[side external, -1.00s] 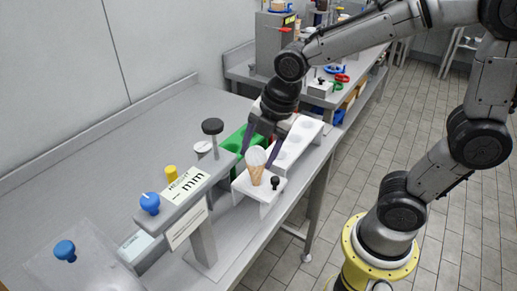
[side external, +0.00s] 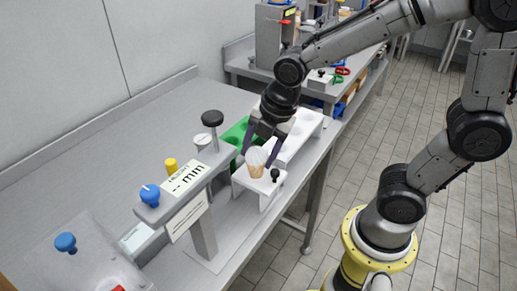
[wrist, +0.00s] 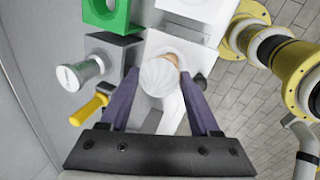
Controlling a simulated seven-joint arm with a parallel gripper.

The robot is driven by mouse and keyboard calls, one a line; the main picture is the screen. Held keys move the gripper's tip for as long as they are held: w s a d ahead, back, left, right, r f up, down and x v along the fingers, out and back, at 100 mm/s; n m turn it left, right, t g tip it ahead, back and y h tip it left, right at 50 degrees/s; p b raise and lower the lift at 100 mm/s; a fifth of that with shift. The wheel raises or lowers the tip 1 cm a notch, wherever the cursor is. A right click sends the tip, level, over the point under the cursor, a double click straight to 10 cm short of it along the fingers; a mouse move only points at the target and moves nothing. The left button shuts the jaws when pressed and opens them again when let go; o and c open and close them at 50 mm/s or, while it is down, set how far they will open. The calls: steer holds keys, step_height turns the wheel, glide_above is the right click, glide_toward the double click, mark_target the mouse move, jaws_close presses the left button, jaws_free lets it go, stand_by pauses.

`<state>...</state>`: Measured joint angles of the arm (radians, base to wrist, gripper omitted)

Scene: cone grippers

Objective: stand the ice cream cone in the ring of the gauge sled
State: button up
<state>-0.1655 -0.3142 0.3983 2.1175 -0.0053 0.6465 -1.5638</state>
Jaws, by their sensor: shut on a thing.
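The ice cream cone (side external: 256,162), with a pale swirled top and tan wafer, is upright between the purple fingers of my gripper (side external: 262,150). My gripper is shut on it. The cone's lower tip is hidden at the top plate of the white gauge sled (side external: 268,193), so it appears to be down in the sled's ring; the ring itself is covered. In the wrist view the cone's round top (wrist: 159,78) lies between the two fingers, above the white sled.
A height gauge (side external: 187,181) with blue and black knobs stands just left of the sled. A green holder (side external: 236,134) and a white rack with holes (side external: 305,128) are behind. A clear cover with a blue knob (side external: 65,242) is at front left.

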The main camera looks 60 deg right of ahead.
steer(key=shift+f, duration=0.4)
steer(key=o, duration=0.9)
steer(key=shift+o, duration=0.7)
steer(key=shift+s+f, duration=0.1)
steer(key=v, duration=1.4)
steer(key=shift+w, duration=0.25)
